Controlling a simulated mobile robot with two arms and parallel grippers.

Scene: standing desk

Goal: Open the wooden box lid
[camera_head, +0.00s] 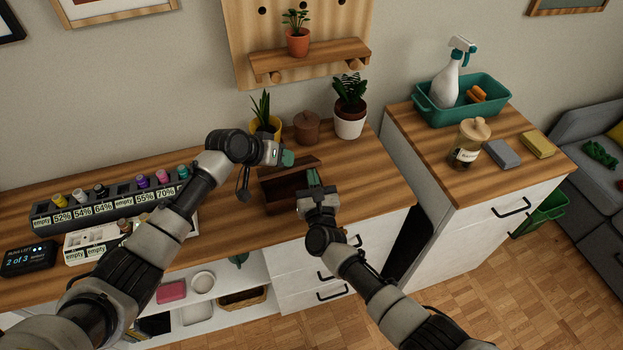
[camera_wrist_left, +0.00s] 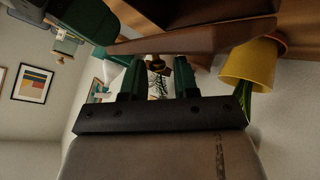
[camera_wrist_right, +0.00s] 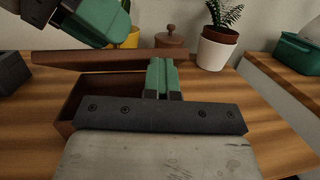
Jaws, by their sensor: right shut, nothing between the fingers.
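The dark wooden box (camera_head: 283,197) stands on the desk, and its lid (camera_head: 290,169) is raised, leaving a gap above the walls. The right wrist view shows the lid (camera_wrist_right: 110,60) above the open-fronted gap of the box (camera_wrist_right: 78,100). My left gripper (camera_head: 287,158) is at the lid's far side; its green fingers (camera_wrist_left: 158,80) stand apart, and the lid edge (camera_wrist_left: 190,42) crosses near their tips. I cannot tell if they touch it. My right gripper (camera_head: 313,178) is shut and empty at the box's right end, its fingers (camera_wrist_right: 163,75) together beside the lid.
Behind the box stand a yellow-potted plant (camera_head: 265,126), a round wooden jar (camera_head: 307,127) and a white-potted plant (camera_head: 349,120). A grey bottle rack (camera_head: 110,208) fills the desk's left. Bare desk (camera_head: 375,190) lies to the right of the box.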

